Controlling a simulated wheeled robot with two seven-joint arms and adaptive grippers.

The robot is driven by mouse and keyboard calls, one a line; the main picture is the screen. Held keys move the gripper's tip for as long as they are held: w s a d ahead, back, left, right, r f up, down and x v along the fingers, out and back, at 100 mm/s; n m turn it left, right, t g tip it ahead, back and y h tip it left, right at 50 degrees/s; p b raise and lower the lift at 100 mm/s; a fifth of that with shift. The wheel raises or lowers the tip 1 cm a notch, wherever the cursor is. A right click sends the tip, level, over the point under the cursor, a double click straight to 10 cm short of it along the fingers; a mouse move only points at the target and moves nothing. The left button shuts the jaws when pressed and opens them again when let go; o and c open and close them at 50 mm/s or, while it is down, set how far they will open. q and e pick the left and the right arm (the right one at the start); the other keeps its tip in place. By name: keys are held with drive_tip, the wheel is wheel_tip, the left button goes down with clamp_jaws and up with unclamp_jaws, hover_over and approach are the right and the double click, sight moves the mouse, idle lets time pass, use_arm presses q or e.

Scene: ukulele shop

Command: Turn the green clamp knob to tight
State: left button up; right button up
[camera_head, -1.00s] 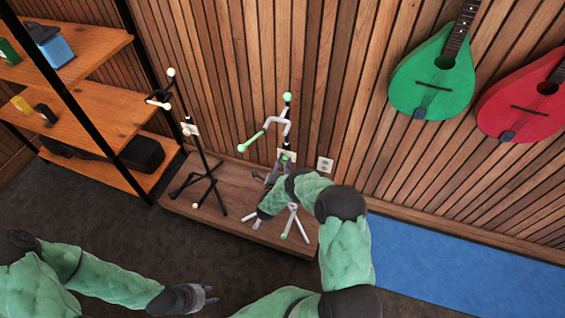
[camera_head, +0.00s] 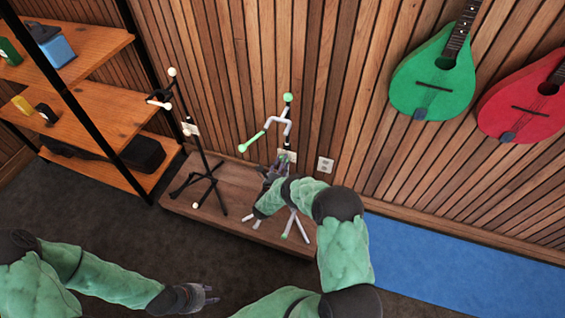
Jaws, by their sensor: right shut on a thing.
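A white stand with green tips (camera_head: 280,122) stands on the low wooden platform, close to the slatted wall. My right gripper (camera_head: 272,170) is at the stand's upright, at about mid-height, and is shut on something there. The green clamp knob cannot be made out clearly; the gripper and forearm cover that part of the stand. I take the held thing to be the knob. My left gripper (camera_head: 209,294) hangs empty over the dark floor at the lower left, its fingers apart.
A black stand with white tips (camera_head: 205,165) stands close to the left on the same platform (camera_head: 240,180). Wooden shelves (camera_head: 95,110) are at the left. A green ukulele (camera_head: 430,75) and a red one (camera_head: 525,105) hang on the wall. A blue mat (camera_head: 450,260) lies at the right.

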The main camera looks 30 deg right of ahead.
drive_tip(key=shift+s+d, duration=0.1)
drive_tip(key=shift+d, duration=0.2)
drive_tip(key=o, duration=1.1)
drive_tip(key=shift+a, duration=0.1)
drive_tip(key=v, duration=1.2)
